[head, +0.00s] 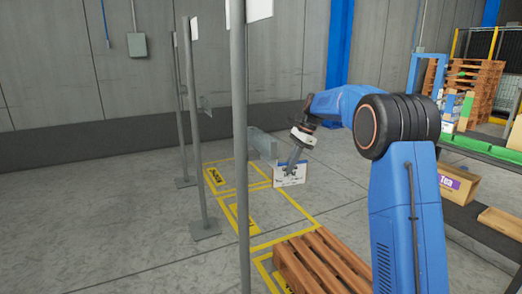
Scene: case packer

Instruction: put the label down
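My gripper (293,157) is at the end of my blue arm, near the middle of the head view. It points down at a white rectangular label (291,175) with dark print and a little orange and blue. The fingers meet the label's upper edge, and the label hangs upright, appearing held between them. The fingertips are small and partly hidden behind the label. In the picture the label is in front of the yellow floor markings; its height above the floor is hard to judge.
A wooden pallet (322,262) lies at the bottom middle. Grey posts (241,150) stand at the left and centre, close to the marked floor area. At the right, a dark shelf or conveyor carries cardboard boxes (457,184). Stacked pallets (477,85) stand behind. Open floor lies left.

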